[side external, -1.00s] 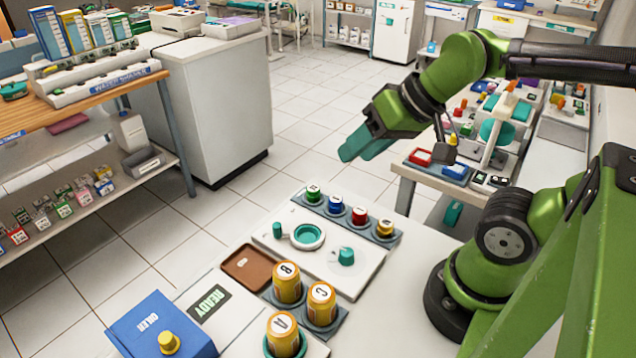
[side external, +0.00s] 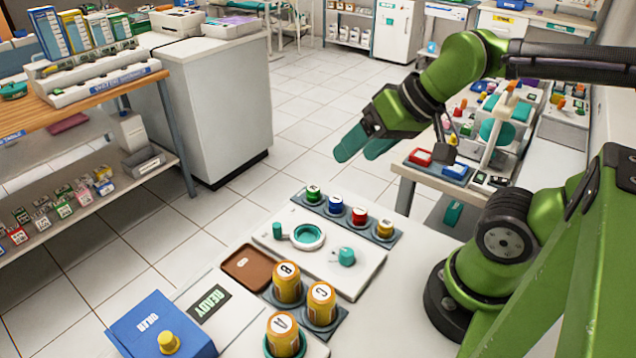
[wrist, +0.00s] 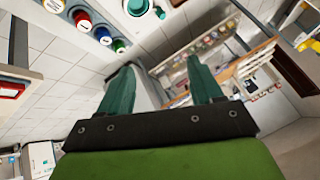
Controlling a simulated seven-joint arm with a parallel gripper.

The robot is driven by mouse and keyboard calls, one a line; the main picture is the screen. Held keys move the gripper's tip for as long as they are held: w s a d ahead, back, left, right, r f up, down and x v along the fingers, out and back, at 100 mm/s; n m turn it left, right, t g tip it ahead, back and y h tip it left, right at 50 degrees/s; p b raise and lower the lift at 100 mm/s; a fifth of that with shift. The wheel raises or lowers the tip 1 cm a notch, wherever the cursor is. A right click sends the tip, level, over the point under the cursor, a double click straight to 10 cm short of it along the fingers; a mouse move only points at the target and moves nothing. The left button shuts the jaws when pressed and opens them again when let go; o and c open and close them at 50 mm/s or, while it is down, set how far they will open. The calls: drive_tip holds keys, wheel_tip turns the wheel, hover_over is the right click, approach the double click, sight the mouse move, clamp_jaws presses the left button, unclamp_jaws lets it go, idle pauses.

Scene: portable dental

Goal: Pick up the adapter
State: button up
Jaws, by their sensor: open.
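No part is clearly marked as the adapter, and I cannot tell which one it is. Candidates on the white bench are a row of small round pieces with green (side external: 313,193), blue (side external: 336,204), red (side external: 359,216) and yellow (side external: 384,228) bodies, standing in a grey-blue rack. In front of them a white unit (side external: 325,268) carries a teal ring (side external: 307,235) and teal knobs. My gripper (side external: 359,151) is open and empty, in the air above and behind the rack. Its two teal fingers stand apart in the wrist view (wrist: 160,80), with the row at upper left.
Yellow canisters marked A (side external: 283,335), B (side external: 287,284) and C (side external: 321,304) stand nearer the camera. A brown tray (side external: 247,268), a READY panel (side external: 209,304) and a blue box (side external: 158,322) are beside them. Another table (side external: 402,190) with coloured parts stands behind my arm.

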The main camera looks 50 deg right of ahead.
drive_tip(key=n+g+h, duration=0.1)
drive_tip(key=g+h, duration=0.1)
drive_tip(key=g, duration=0.5)
hover_over(337, 199)
wheel_tip(337, 199, down, 5)
drive_tip(key=f, duration=1.1)
drive_tip(key=shift+s+f, duration=0.25)
drive_tip(key=shift+f, duration=0.05)
drive_tip(key=shift+w+f, duration=0.15)
drive_tip(key=shift+f, duration=1.25)
drive_tip(key=shift+w+f, duration=0.1)
drive_tip(key=shift+f, duration=1.25)
drive_tip(key=c, duration=1.1)
